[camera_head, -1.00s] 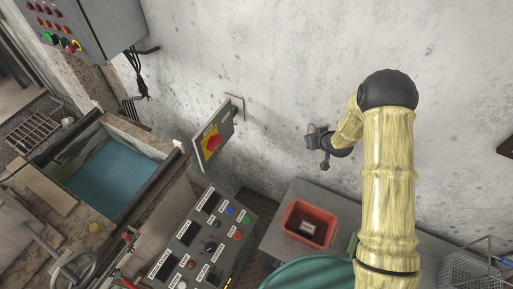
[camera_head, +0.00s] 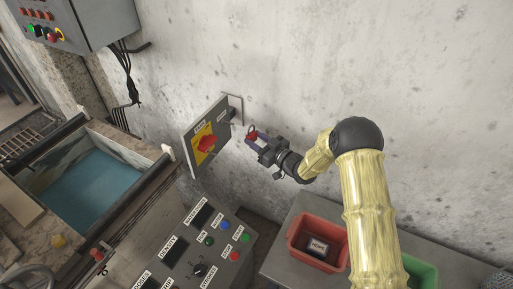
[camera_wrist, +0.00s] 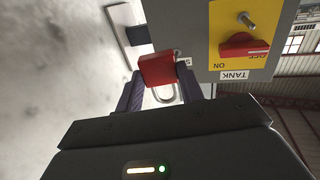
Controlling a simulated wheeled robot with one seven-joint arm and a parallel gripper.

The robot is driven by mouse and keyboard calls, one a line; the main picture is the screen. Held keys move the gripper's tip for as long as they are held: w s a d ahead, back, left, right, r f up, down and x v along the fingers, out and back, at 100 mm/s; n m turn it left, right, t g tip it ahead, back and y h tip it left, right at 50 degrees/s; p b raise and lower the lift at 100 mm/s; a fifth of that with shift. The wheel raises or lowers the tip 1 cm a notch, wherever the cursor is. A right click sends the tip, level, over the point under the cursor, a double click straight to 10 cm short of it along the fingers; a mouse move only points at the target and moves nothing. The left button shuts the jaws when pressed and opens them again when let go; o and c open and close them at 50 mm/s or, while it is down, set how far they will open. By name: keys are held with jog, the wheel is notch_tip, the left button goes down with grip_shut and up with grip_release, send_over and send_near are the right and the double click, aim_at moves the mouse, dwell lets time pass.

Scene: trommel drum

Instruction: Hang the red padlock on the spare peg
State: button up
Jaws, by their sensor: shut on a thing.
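My gripper (camera_head: 258,140) is shut on the red padlock (camera_head: 252,131), in front of the wall just right of the grey switch panel. In the wrist view the padlock (camera_wrist: 157,69) sits between the fingertips, its metal shackle (camera_wrist: 165,95) loop pointing back toward the palm. The panel (camera_head: 190,152) carries a yellow plate with a red handle (camera_head: 207,144); the wrist view shows the handle (camera_wrist: 244,46) and a metal peg (camera_wrist: 247,20) on the yellow plate.
A wall bracket (camera_head: 236,103) stands behind the panel. Below are a button console (camera_head: 198,245), a red bin (camera_head: 297,238) with a labelled item, and a green bin (camera_head: 425,270) on a grey bench. A water tank (camera_head: 95,185) lies left. The wall right of the panel is clear.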

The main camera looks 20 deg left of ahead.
jog(key=shift+a, duration=0.2)
dwell(0.3)
jog(key=shift+w+a+f+b, duration=0.2)
jog(key=shift+a+b, duration=0.3)
jog(key=shift+a, duration=1)
jog(key=shift+w+a+f+b, duration=0.1)
jog(key=shift+a+f+b, duration=0.3)
jog(key=shift+a, duration=1.15)
jog(key=shift+w+a+f+b, duration=0.1)
jog(key=shift+a+b, duration=0.5)
jog(key=shift+a, duration=0.9)
jog(key=o, duration=1.2)
jog(key=p+v, duration=0.1)
jog(key=v, duration=1.6)
jog(key=shift+d, duration=0.2)
